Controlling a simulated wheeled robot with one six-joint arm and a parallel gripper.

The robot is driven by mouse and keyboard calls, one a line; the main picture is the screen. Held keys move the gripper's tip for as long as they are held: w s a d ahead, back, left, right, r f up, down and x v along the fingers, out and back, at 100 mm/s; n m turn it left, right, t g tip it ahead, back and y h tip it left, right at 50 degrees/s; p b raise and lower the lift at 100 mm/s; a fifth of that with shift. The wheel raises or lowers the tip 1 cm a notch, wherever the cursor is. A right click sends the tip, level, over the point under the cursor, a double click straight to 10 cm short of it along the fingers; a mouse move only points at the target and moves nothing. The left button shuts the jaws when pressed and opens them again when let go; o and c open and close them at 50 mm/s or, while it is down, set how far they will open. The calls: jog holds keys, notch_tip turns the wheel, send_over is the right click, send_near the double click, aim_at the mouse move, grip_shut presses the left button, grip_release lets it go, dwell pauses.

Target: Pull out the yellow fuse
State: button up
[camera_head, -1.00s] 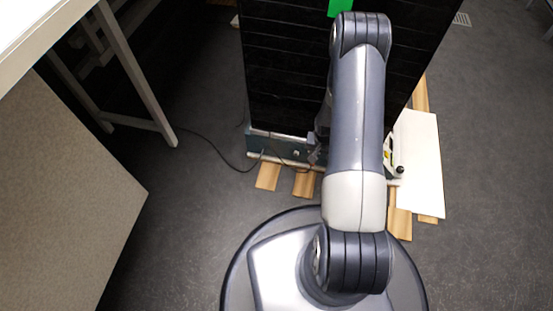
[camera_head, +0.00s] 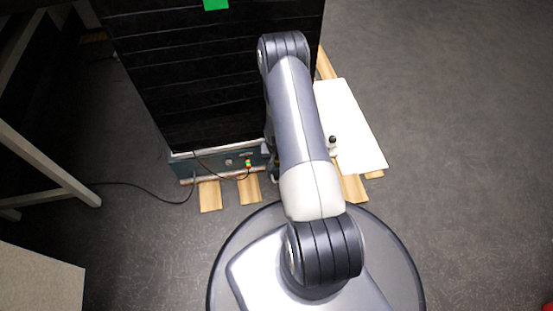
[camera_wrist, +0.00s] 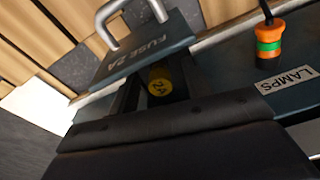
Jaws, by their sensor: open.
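The yellow fuse (camera_wrist: 160,83), marked 2A, shows its round end in the wrist view. It sits in a dark recess in the teal panel (camera_wrist: 215,78), beside a teal plate (camera_wrist: 145,48) lettered FUSE 2A. This plate carries a metal U-shaped handle (camera_wrist: 102,22) and stands out from the panel. Nothing touches the fuse in this view. In the head view my arm hides the gripper and the fuse; the arm reaches toward the right side of the machine's lower front.
A plug with orange and green bands (camera_wrist: 269,38) stands near the LAMPS label (camera_wrist: 287,79). The black machine body (camera_head: 215,85) rises above the teal base (camera_head: 215,162). A white board (camera_head: 350,125) lies at right over wooden slats (camera_head: 210,196). A cable (camera_head: 140,190) crosses the floor.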

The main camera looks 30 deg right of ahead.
jog(key=shift+c, duration=0.2)
grip_shut()
jog(key=shift+r, duration=0.25)
jog(key=shift+r+p, duration=0.3)
jog(key=shift+r, duration=0.15)
jog(key=shift+r, duration=0.15)
jog(key=shift+r, duration=0.4)
jog(key=shift+r+p, duration=0.2)
jog(key=shift+p, duration=0.15)
jog(key=shift+r+p, duration=0.85)
jog(key=shift+r, duration=0.5)
